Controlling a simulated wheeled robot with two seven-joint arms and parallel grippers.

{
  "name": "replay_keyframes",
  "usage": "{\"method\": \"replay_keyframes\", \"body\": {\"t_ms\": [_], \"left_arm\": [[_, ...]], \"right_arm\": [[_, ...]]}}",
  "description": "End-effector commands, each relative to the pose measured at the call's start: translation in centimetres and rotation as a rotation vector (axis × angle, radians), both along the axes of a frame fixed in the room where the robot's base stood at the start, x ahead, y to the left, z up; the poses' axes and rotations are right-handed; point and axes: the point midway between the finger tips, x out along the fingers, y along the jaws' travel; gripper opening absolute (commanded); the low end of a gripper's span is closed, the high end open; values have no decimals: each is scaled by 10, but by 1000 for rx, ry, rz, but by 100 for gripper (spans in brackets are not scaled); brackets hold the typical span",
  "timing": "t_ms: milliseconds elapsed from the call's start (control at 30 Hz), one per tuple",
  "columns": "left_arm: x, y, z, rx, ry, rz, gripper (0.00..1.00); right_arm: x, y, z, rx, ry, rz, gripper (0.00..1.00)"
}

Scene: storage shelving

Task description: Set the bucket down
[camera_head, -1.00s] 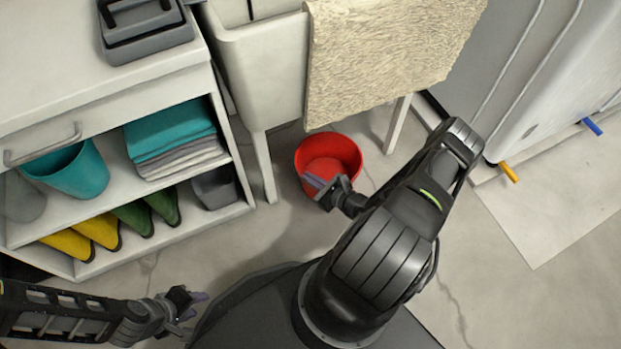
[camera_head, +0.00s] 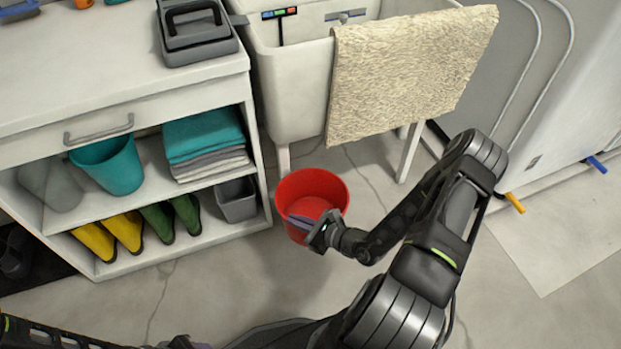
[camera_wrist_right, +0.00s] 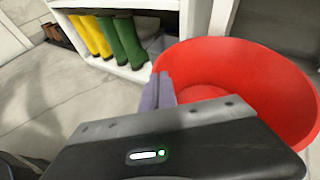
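The red bucket (camera_head: 330,183) is upright and empty, in front of the sink's legs. It also shows at the right of the right wrist view (camera_wrist_right: 245,75). My right gripper (camera_head: 312,228) is at the bucket's near rim. Its purple fingers (camera_wrist_right: 158,93) are close together on the rim wall, shut on it. I cannot tell for sure how far the bucket's base is from the floor. My left gripper (camera_head: 185,344) shows only in part at the bottom edge of the head view, and its fingers are mostly cut off.
A white shelf unit (camera_head: 160,105) on the left holds a teal bucket (camera_head: 110,165), folded towels (camera_head: 205,140), boots (camera_head: 125,228) and a grey bin (camera_head: 237,200). A sink (camera_head: 290,85) with a draped towel (camera_head: 405,75) stands behind the red bucket. Floor (camera_head: 215,285) in front is clear.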

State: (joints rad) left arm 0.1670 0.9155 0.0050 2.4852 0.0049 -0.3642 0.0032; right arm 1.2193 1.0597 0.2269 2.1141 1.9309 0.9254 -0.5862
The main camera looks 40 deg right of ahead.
Motion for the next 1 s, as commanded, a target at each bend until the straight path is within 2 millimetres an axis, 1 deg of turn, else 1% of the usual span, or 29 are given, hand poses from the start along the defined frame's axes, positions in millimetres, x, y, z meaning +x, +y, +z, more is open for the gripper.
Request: {"method": "replay_keyframes", "body": {"t_ms": [33, 167, 267, 300, 367, 467, 500, 567, 600, 667, 700, 800, 833, 900, 1000], "left_arm": [[0, 0, 0, 0, 0, 0, 36], [0, 0, 0, 0, 0, 0, 36], [0, 0, 0, 0, 0, 0, 36], [0, 0, 0, 0, 0, 0, 36], [0, 0, 0, 0, 0, 0, 36], [0, 0, 0, 0, 0, 0, 36], [0, 0, 0, 0, 0, 0, 36], [0, 0, 0, 0, 0, 0, 36], [0, 0, 0, 0, 0, 0, 36], [0, 0, 0, 0, 0, 0, 36], [0, 0, 0, 0, 0, 0, 36], [0, 0, 0, 0, 0, 0, 36], [0, 0, 0, 0, 0, 0, 36], [0, 0, 0, 0, 0, 0, 36], [0, 0, 0, 0, 0, 0, 36]], "right_arm": [[2, 8, 11, -3, -4, 23, 0], [3, 31, 40, -6, -4, 85, 0], [4, 55, 67, -8, -6, 147, 0], [5, 64, 79, -8, -6, 175, 0], [9, 78, 100, -7, -11, 219, 0], [20, 104, 138, -4, -18, 299, 0], [22, 117, 154, -1, -19, 334, 0], [24, 138, 180, -5, -18, 391, 0], [23, 154, 197, -10, -15, 430, 0], [21, 178, 223, -20, -12, 492, 0], [24, 191, 239, -22, -14, 530, 0], [28, 213, 268, -19, -9, 592, 0], [29, 218, 274, -17, -8, 604, 0], [29, 227, 287, -15, -5, 625, 0], [29, 233, 296, -13, -1, 639, 0]]}}
